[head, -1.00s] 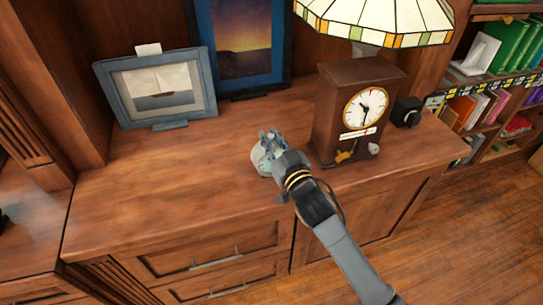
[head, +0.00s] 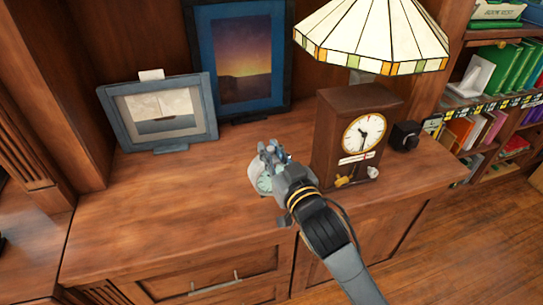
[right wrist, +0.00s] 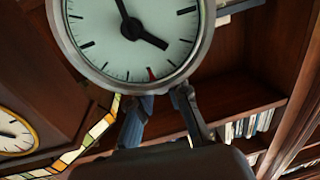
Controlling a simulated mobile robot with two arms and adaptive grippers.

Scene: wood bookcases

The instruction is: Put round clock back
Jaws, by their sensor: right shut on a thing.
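The round clock (head: 264,182) has a pale face and a grey rim. In the head view it is just above or on the wooden cabinet top, left of the brown box clock; I cannot tell if it touches the wood. Its face fills the top of the right wrist view (right wrist: 135,30), with black hands and a red mark. My right gripper (head: 272,160) is shut on the round clock and covers part of it. In the right wrist view its fingers (right wrist: 160,108) meet the clock's rim. My left gripper is not in view.
The brown box clock (head: 330,150) stands close on the right, under a stained-glass lamp (head: 375,35). A sailboat picture (head: 160,112) and a sunset picture (head: 240,60) stand behind. A small black object (head: 405,135) is farther right. The cabinet top is clear at left (head: 150,205).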

